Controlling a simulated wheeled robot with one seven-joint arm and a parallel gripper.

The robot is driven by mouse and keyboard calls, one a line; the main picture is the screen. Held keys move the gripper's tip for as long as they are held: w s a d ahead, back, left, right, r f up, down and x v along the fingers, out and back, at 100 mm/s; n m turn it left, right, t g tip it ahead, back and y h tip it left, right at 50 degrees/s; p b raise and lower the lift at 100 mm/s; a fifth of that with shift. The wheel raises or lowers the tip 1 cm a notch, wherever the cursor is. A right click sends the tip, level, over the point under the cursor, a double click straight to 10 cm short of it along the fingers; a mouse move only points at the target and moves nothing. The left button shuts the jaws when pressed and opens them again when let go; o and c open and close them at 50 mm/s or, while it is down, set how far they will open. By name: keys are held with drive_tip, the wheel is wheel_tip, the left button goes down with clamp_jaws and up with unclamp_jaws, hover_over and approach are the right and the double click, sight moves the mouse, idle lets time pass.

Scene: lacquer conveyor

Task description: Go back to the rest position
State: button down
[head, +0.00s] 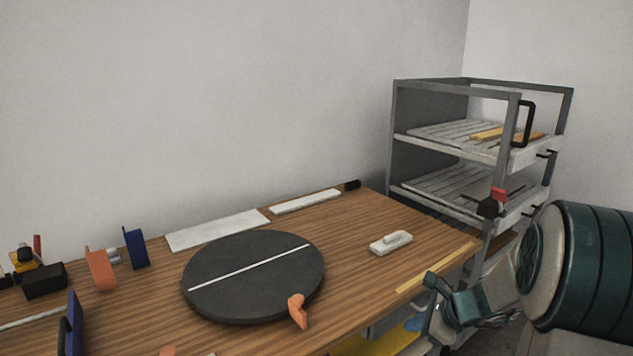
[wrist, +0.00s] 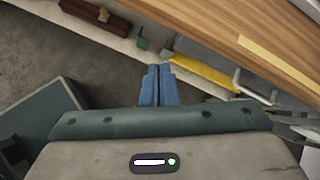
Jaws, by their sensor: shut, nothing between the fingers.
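My gripper shows in the wrist view (wrist: 158,72) with its two blue fingers pressed together and nothing between them. It points down past the table's edge, over the floor and a low shelf. In the head view my arm comes in from the right, and the gripper (head: 415,322) hangs beside the front right edge of the wooden table (head: 350,260), apart from it. The blue fingers are partly hidden there by the arm and the table's edge.
A dark round turntable (head: 235,285) with a white line and an orange piece (head: 298,311) at its rim stands on the table. A white block (head: 391,243) lies to its right. A grey rack (head: 393,140) with slatted trays stands at the back right, close to my arm.

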drive_tip(key=s+a+r+n+g+h+p, duration=0.2)
drive_tip(key=s+a+r+n+g+p, duration=0.15)
drive_tip(key=s+a+r+n, duration=0.7)
drive_tip(key=s+d+r+n+h+p, duration=0.2)
drive_tip(key=s+r+n+h+p, duration=0.2)
drive_tip(key=s+n, duration=0.6)
drive_tip(key=shift+s+r+n, duration=0.25)
drive_tip(key=shift+r+n, duration=0.75)
drive_tip(key=shift+n, duration=0.05)
